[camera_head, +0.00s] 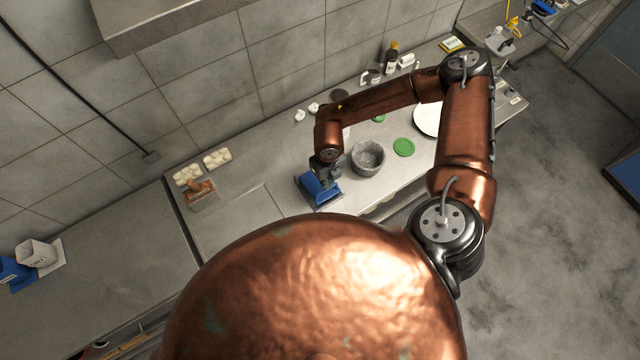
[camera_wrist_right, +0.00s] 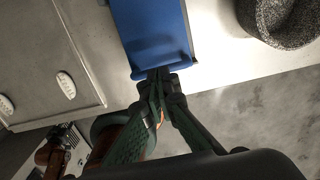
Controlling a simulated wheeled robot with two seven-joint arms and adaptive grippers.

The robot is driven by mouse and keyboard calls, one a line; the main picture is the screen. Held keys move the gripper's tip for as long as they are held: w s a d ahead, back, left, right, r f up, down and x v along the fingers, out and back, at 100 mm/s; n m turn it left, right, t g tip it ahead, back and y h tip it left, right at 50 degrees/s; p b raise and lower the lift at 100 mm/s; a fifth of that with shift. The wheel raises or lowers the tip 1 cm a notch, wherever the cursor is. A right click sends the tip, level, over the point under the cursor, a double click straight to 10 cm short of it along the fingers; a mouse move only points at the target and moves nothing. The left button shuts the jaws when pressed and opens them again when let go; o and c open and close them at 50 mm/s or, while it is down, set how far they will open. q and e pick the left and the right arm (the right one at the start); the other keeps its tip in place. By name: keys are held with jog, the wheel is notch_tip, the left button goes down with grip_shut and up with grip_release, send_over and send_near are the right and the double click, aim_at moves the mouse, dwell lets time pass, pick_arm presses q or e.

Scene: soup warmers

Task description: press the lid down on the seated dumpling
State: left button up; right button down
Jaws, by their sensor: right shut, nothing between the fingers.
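A blue lid (camera_head: 314,190) of a press-like device sits on the steel counter below my right gripper (camera_head: 326,174). In the right wrist view the blue lid (camera_wrist_right: 155,30) is a flat panel with a raised lip at its near edge. My right gripper (camera_wrist_right: 158,80) is shut and empty, its fingertips at or just over that lip; I cannot tell whether they touch. No dumpling shows at the lid, and what lies under it is hidden. My left gripper is not in view.
A speckled grey stone bowl (camera_head: 368,157) stands close to the right of the lid. A green disc (camera_head: 403,147) and a white plate (camera_head: 426,119) lie farther right. Trays of white pieces (camera_head: 217,158) and a wooden item (camera_head: 201,189) are at left.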

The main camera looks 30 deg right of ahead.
jog(key=shift+f, duration=0.2)
jog(key=shift+f+b, duration=1.1)
jog(key=shift+f, duration=0.1)
jog(key=shift+r, duration=0.1)
jog(key=shift+r+p, duration=2.45)
jog(key=shift+r, duration=1.5)
jog(key=shift+s, duration=0.1)
